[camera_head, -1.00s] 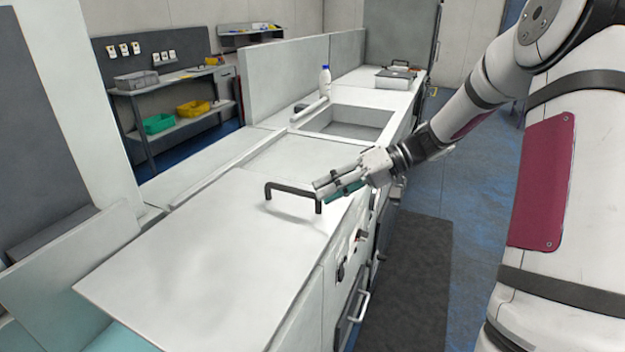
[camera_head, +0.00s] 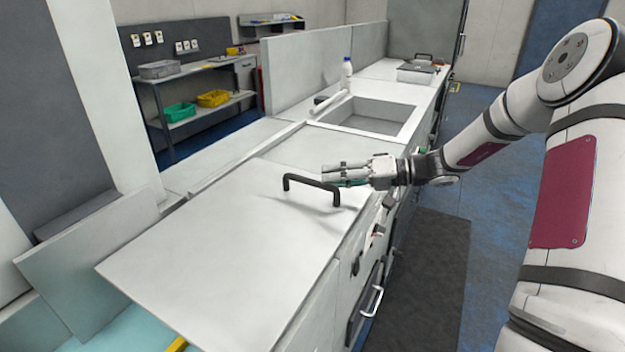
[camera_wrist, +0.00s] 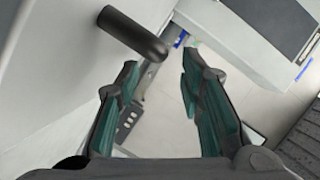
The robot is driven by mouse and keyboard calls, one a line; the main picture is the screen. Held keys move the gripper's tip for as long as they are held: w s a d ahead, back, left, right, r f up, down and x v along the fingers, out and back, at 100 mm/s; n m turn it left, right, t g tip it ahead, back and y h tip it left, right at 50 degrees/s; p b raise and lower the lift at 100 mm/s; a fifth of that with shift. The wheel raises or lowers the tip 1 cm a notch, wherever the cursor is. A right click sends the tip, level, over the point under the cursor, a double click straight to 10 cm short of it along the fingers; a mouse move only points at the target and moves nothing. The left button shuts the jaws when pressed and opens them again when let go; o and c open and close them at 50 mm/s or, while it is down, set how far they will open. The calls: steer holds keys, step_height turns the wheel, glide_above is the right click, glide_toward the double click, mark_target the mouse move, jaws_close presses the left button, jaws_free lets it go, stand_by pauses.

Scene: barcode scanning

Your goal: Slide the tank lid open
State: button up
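The tank lid (camera_head: 200,245) is a large flat white panel in the foreground of the head view. A black bar handle (camera_head: 311,185) stands on it near its far right corner. The handle's rounded end also shows in the wrist view (camera_wrist: 132,33), at upper left. My gripper (camera_head: 328,173) is close to the right end of the handle, pointing left, apparently just above or behind it. In the wrist view my gripper (camera_wrist: 160,64) has its two green-padded fingers apart with nothing between them. The handle is outside the fingers, ahead of the left one.
Turquoise tank surface (camera_head: 105,335) shows below the lid's left edge. Beyond the lid are a sink (camera_head: 372,116), a white bottle (camera_head: 347,68) and a grey box (camera_head: 416,73) on the counter. Cabinet fronts with a metal handle (camera_head: 372,300) face the open floor at right.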

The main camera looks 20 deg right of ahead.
mark_target(311, 181)
steer(key=shift+x, duration=3.05)
jaws_close()
